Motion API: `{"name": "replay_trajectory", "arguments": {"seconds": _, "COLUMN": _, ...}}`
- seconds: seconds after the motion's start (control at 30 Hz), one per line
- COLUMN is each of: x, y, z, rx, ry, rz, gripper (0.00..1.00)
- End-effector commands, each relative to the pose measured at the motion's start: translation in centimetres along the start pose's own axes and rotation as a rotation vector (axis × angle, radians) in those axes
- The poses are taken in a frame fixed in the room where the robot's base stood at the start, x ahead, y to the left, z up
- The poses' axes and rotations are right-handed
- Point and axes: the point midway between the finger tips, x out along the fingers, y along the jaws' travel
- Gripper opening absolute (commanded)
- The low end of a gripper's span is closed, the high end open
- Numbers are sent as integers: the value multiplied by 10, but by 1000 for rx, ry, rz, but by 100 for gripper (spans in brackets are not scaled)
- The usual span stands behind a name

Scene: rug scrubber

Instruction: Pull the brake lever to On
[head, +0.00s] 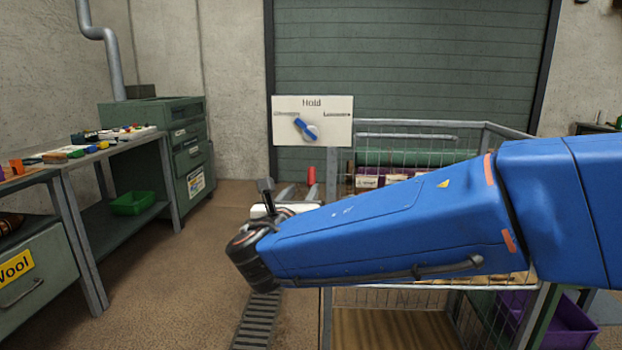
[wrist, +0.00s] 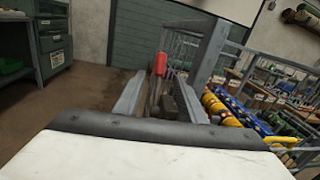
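The brake lever has a red grip (head: 311,176), which stands upright beyond my arm in the head view. In the wrist view the red grip (wrist: 160,64) stands on a dark stem, in line with the gap between two grey fingers. My gripper (wrist: 160,98) has these fingers spread apart, with nothing clasped between them. I cannot tell whether the lever is between the fingertips or beyond them. In the head view my gripper (head: 298,190) is partly hidden by my blue arm. The lever's base is hidden, and no On mark is readable.
A white sign (head: 341,107) reads "Hold" and has a blue pointer (head: 304,129) tilted to the upper left. A wire-mesh metal frame (head: 408,128) stands at the right. A workbench (head: 72,172) and green cabinet (head: 190,158) stand left.

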Motion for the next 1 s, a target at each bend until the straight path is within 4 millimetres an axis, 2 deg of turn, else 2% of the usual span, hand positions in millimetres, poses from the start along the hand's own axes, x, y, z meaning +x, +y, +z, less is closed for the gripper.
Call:
{"name": "replay_trajectory", "arguments": {"seconds": 0.4, "x": 71, "y": -1, "z": -1, "rx": 0, "ry": 1, "rz": -4, "gripper": 37}}
{"name": "replay_trajectory", "arguments": {"seconds": 0.6, "x": 97, "y": 0, "z": -1, "rx": 1, "ry": 1, "rz": -3, "gripper": 37}}
{"name": "replay_trajectory", "arguments": {"seconds": 0.8, "x": 110, "y": -1, "z": 0, "rx": 1, "ry": 0, "rz": -1, "gripper": 37}}
{"name": "replay_trajectory", "arguments": {"seconds": 1.0, "x": 111, "y": 0, "z": 0, "rx": 1, "ry": 0, "rz": 0, "gripper": 37}}
